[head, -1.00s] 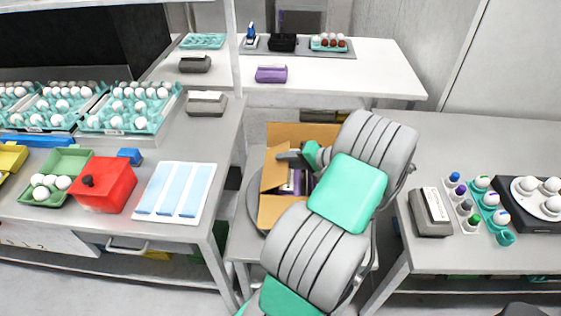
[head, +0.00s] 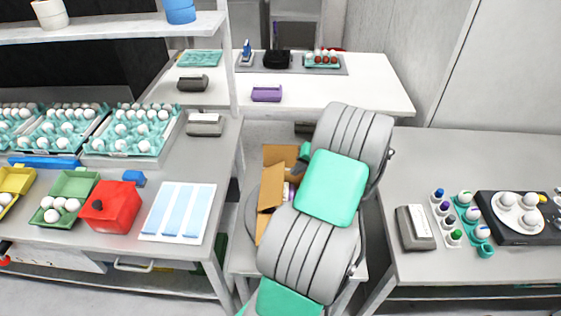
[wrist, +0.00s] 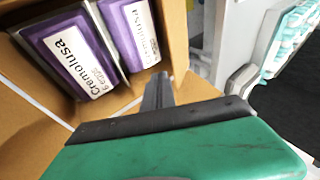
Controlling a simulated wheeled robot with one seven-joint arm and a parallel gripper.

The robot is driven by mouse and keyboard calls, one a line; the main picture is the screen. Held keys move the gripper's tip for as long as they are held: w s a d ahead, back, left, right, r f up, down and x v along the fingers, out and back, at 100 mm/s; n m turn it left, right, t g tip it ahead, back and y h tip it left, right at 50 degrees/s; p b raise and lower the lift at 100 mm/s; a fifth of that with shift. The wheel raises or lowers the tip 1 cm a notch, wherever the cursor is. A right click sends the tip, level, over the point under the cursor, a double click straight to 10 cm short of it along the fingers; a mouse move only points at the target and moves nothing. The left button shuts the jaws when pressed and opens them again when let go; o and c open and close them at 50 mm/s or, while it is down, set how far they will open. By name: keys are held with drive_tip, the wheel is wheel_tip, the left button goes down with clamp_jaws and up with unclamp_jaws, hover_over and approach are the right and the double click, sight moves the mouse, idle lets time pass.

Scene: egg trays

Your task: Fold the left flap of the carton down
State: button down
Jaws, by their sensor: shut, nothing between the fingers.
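The open brown carton (head: 270,183) stands in the middle of the head view, partly hidden by my arm. Its left flap (head: 272,185) is raised and tilted. Another flap (head: 280,154) stands up at the back. In the wrist view, purple boxes (wrist: 68,50) labelled "Cremolusa" lie inside the carton walls (wrist: 178,35). My gripper (wrist: 158,88) is shut and empty, close to the carton's edge beside the boxes. Contact with a flap cannot be told. In the head view my arm hides most of the gripper and the carton's right side.
A left table holds egg trays (head: 88,156), a red box (head: 110,207) and a blue-striped sheet (head: 178,212). The back table (head: 340,98) has free room in front.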

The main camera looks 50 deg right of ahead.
drive_tip(key=w+d+g+h, duration=0.1)
drive_tip(key=g, duration=0.1)
drive_tip(key=w+d+n+g+h, duration=0.1)
drive_tip(key=g, duration=0.2)
drive_tip(key=w+d+r+n+g+h, duration=0.1)
drive_tip(key=w+d+g, duration=0.1)
drive_tip(key=shift+g+b, duration=0.3)
drive_tip(key=shift+g, duration=0.1)
drive_tip(key=w+a+r, duration=0.1)
drive_tip(key=r, duration=0.1)
drive_tip(key=w+a+r+g+h, duration=0.1)
drive_tip(key=w+a+r+g, duration=0.1)
drive_tip(key=a+r, duration=0.1)
drive_tip(key=shift+r+h+p, duration=0.3)
drive_tip(key=shift+h+p, duration=0.05)
drive_tip(key=shift+h, duration=0.05)
drive_tip(key=w+a+r+m+g, duration=0.15)
drive_tip(key=a+r, duration=0.35)
drive_tip(key=a, duration=0.5)
drive_tip(key=b, duration=0.4)
approach(282, 180)
drive_tip(key=shift+g, duration=0.35)
drive_tip(key=x, duration=0.7)
drive_tip(key=shift+w, duration=0.1)
drive_tip(key=shift+f, duration=0.1)
